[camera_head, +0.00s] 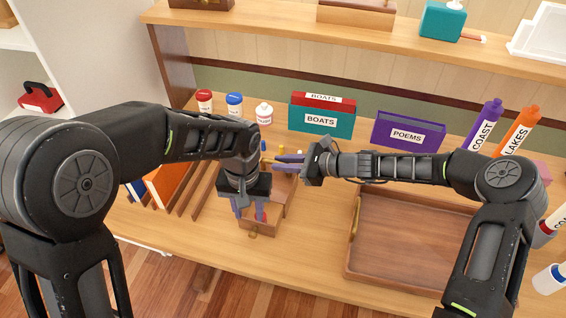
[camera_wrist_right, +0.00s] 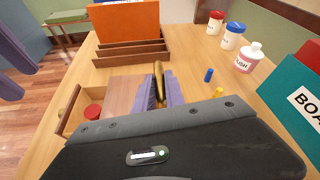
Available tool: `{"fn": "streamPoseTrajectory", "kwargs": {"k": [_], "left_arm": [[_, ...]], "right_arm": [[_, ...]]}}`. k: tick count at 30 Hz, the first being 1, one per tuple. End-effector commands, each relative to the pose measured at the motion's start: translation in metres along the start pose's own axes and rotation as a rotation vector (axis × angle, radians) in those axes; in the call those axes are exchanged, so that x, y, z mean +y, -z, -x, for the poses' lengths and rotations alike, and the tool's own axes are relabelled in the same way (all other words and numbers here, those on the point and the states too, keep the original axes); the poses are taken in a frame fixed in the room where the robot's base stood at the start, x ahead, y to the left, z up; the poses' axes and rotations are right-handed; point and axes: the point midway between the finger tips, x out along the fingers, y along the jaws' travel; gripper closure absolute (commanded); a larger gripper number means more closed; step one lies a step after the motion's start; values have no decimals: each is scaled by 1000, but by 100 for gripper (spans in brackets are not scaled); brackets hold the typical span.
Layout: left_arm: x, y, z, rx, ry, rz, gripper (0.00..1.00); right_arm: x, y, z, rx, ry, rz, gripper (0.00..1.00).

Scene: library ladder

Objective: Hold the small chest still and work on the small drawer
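The small wooden chest (camera_head: 283,186) stands on the desk, partly hidden behind my left gripper. Its small drawer (camera_head: 265,228) is pulled out toward the front, with a brass knob (camera_head: 253,235). A round red item (camera_wrist_right: 92,111) lies in the drawer. My left gripper (camera_head: 249,213) points down over the drawer, fingers apart and empty; its purple fingers also show at the left edge of the right wrist view. My right gripper (camera_head: 276,162) reaches in from the right over the chest. In the right wrist view its fingers close around a brass handle (camera_wrist_right: 158,76) at the chest's top.
A wooden rack (camera_wrist_right: 128,54) with an orange folder stands beside the chest. White bottles, a teal BOATS box (camera_head: 320,121) and a purple POEMS box (camera_head: 408,132) line the back. A wooden tray (camera_head: 410,246) lies right. Small blue and yellow pieces lie near the chest.

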Motion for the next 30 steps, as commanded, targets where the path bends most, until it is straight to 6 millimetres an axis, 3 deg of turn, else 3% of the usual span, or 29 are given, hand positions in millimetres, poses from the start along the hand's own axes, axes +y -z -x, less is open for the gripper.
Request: {"fn": "streamPoseTrajectory", "kwargs": {"k": [5,30], "left_arm": [[0,0,0,0,0,0,64],[0,0,0,0,0,0,64]], "right_arm": [[0,0,0,0,0,0,100],[0,0,0,0,0,0,100]]}}
